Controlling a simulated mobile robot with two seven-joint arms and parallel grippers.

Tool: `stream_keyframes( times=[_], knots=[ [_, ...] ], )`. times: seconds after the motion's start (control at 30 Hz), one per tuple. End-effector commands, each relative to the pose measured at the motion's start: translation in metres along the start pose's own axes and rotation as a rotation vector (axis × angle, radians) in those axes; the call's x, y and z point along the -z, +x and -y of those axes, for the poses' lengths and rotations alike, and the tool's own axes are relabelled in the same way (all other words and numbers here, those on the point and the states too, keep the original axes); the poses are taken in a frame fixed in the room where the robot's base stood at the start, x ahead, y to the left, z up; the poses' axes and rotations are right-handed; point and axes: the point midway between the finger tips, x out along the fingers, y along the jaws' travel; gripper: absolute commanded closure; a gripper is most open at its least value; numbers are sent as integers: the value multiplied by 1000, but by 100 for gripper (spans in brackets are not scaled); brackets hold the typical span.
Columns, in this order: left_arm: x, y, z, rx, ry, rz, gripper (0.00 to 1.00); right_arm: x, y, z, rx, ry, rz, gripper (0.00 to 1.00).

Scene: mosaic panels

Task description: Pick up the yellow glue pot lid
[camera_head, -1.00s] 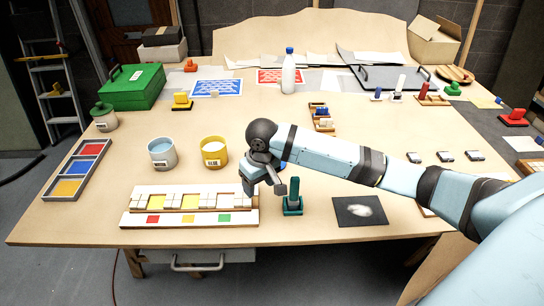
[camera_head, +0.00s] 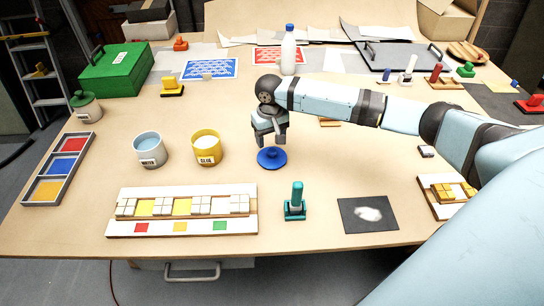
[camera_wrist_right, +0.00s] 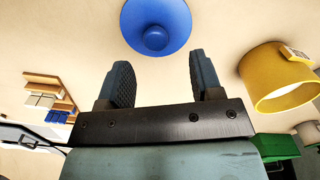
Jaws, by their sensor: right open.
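The yellow pot (camera_head: 207,149), labelled GLUE, stands upright and open on the table, with pale contents showing. A round blue lid with a knob (camera_head: 272,158) lies flat on the table to its right; I see no yellow lid. My right gripper (camera_head: 271,138) is open and empty, just above and behind the blue lid. In the right wrist view, the blue lid (camera_wrist_right: 156,18) lies beyond the two parted fingertips (camera_wrist_right: 160,70), and its knob is not between them. The yellow pot (camera_wrist_right: 268,82) is at the right there. My left gripper is not in view.
A pale water pot (camera_head: 149,150) stands left of the glue pot. The mosaic panel (camera_head: 182,228) lies in front, with a teal upright tool (camera_head: 296,200) and a dark mat (camera_head: 368,214) to its right. The table around the blue lid is clear.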

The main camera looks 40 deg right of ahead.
Motion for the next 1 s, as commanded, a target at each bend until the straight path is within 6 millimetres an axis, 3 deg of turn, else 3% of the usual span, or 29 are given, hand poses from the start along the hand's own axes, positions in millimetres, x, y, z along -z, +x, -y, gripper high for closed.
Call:
stream_keyframes(
  times=[0.2, 0.5, 0.8, 1.0],
  knots=[
    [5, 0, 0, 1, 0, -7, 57, 0, 15, -1, 0, 0, 0, 40],
    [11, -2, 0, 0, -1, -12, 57, -2, 56, -5, -1, -1, 0, 40],
    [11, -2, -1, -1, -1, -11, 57, -1, 61, -5, 0, -2, -2, 40],
    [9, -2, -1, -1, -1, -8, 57, -1, 61, -5, 0, -1, -2, 86]
  ],
)
